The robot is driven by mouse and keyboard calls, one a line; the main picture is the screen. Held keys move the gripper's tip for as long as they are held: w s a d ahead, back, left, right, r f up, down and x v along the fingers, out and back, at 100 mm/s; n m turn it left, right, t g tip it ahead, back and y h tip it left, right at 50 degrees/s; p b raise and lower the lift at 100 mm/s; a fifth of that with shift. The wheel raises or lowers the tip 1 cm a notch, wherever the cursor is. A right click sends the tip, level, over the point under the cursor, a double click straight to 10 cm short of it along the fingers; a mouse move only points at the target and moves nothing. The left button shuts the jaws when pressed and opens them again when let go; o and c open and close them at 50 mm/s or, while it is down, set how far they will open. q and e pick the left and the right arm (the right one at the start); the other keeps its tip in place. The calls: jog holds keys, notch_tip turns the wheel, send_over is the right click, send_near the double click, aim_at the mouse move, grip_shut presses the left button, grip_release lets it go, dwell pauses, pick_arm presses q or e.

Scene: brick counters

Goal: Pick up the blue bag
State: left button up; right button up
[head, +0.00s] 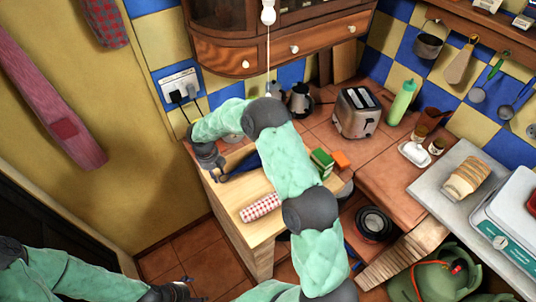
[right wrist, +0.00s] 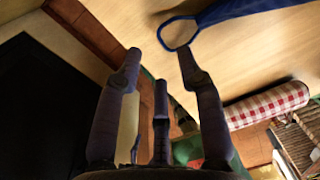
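The blue bag (head: 247,163) lies on the light wooden counter top (head: 241,200) in the head view, partly hidden behind my right arm. In the right wrist view the bag (right wrist: 240,10) shows at the top edge, with its handle loop (right wrist: 178,32) stretched out toward the fingers. My right gripper (head: 219,175) is at the left end of the bag in the head view. In the right wrist view its dark fingers (right wrist: 160,58) are spread, with the loop just beyond the tips and nothing held. My left gripper (head: 182,290) is low at the bottom edge, its fingers unclear.
A red checkered roll (head: 260,207) lies on the wooden top near the bag. A green sponge-like block (head: 322,160) and an orange one (head: 341,159) lie to the right. A kettle (head: 300,100) and toaster (head: 357,112) stand behind. The floor at lower left is clear.

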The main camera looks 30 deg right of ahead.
aim_at(220, 181)
jog(key=f, duration=0.4)
jog(key=shift+w+d+f, duration=0.1)
jog(key=shift+d, duration=0.1)
grip_shut()
